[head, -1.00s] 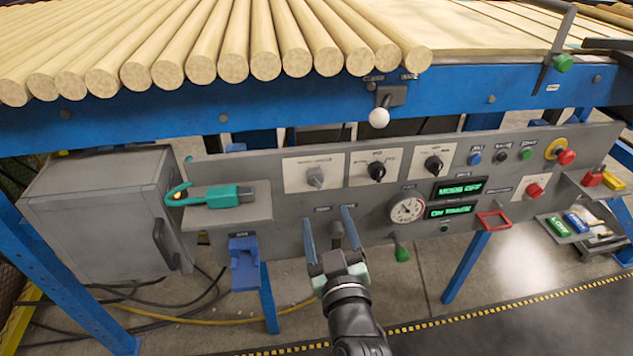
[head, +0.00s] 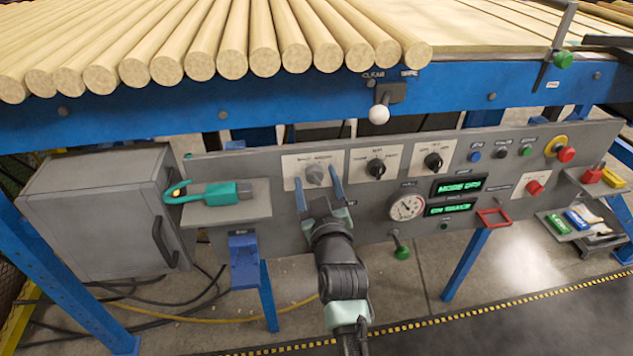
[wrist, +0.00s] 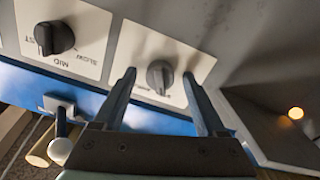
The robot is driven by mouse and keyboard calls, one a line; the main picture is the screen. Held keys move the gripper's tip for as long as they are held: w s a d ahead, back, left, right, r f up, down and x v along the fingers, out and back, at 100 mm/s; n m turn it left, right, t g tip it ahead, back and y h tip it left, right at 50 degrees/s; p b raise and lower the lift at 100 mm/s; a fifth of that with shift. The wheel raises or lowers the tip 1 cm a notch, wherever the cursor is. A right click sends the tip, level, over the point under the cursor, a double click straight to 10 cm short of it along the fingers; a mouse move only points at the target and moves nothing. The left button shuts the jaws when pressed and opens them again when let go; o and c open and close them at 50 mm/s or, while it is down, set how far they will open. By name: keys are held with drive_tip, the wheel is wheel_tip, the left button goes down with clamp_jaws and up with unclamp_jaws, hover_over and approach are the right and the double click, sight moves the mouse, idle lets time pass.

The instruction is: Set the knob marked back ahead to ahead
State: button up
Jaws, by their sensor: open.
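A grey knob (head: 315,174) sits on a white plate (head: 301,160) at the left of the grey control panel. Its small lettering is too blurred to read surely. It also shows in the wrist view (wrist: 160,77), with its raised grip running roughly up and down in that picture. My gripper (head: 317,177) is open, with one finger on each side of this knob as seen in both views. I cannot tell whether the fingers touch it or how deep they reach. Which mark the knob points at is not clear.
Two black knobs (head: 376,168) (head: 433,161) sit on white plates to the right. A teal clip-like thing (head: 215,196) lies on a shelf to the left. A white-balled lever (head: 379,114) hangs above; a gauge (head: 406,207) and green displays (head: 459,186) are further right.

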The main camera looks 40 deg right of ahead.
clamp_jaws()
drive_tip(key=shift+m, duration=0.3)
drive_tip(key=m, duration=0.6)
drive_tip(key=shift+a, duration=0.1)
drive_tip(key=m+p, duration=0.1)
drive_tip(key=m, duration=0.4)
drive_tip(key=shift+m, duration=0.3)
idle(0.4)
unclamp_jaws()
